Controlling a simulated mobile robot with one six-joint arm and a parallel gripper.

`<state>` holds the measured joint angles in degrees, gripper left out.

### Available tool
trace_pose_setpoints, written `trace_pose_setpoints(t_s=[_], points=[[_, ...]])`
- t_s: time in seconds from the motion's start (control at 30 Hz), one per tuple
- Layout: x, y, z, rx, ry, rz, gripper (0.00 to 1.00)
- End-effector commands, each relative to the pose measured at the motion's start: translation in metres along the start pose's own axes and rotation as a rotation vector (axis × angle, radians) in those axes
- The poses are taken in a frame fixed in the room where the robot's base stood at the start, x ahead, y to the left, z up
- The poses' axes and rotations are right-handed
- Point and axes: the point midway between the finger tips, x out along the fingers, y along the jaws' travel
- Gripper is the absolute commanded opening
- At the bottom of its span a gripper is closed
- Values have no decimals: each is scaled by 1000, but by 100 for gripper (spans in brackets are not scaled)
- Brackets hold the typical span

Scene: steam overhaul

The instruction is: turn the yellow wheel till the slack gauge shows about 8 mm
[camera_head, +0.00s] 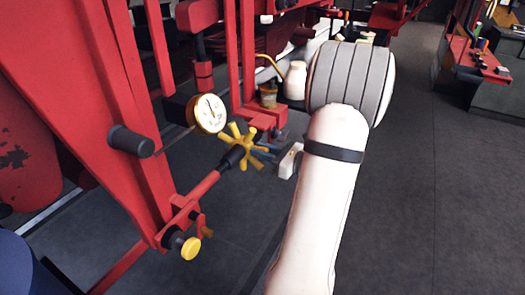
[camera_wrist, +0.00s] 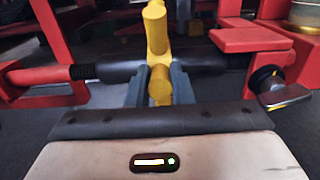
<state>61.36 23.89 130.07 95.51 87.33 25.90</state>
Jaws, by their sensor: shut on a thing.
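The yellow wheel (camera_head: 240,146) is a hub with several stubby spokes, on a dark and red shaft beside the red frame. My gripper (camera_head: 272,149) is at the wheel's right side in the head view, partly hidden behind my white arm. In the wrist view my gripper (camera_wrist: 159,88) has its two grey fingers shut on one spoke of the yellow wheel (camera_wrist: 156,30), which stands upright between them. The slack gauge (camera_head: 210,113) is a round white dial with a yellow rim, just above and left of the wheel. Its needle shows, but the figures are too small to read.
A yellow knob (camera_head: 190,248) sits low on the red frame (camera_head: 118,90). A black cylinder (camera_head: 131,141) sticks out left of the gauge. A small pot (camera_head: 268,95) stands on a red ledge behind the wheel. The grey floor (camera_head: 430,190) at right is clear.

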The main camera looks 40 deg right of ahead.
Motion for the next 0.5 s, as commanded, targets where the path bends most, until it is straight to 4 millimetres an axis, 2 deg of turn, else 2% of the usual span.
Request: trace_pose_setpoints(t_s=[0.27, 0.5], points=[[0, 0, -4, 1, 1, 0, 0], [0, 0, -22, 3, 4, 0, 0]])
